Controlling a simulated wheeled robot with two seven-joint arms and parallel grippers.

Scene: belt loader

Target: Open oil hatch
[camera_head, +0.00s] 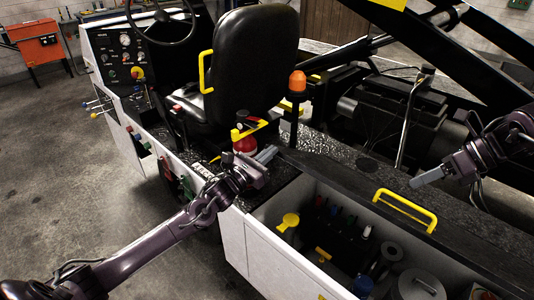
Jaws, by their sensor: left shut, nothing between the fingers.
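A dark panel with a yellow handle (405,210) lies along the far edge of an open white-sided compartment (265,255). I cannot tell for certain whether this panel is the oil hatch. My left gripper (266,155) is shut and empty. It is over the dark deck by the red fire extinguisher (244,146), left of the compartment and apart from the handle. My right gripper (428,180) hangs above the deck, just up and right of the handle and not visibly holding anything. Its fingers show edge-on as one grey bar.
The compartment holds dark bottles, a yellow funnel-like piece (288,222) and round canisters (420,286). A black seat (256,60), an orange beacon (297,82) and black slanted beams (440,45) stand behind. The floor (60,170) at left is clear.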

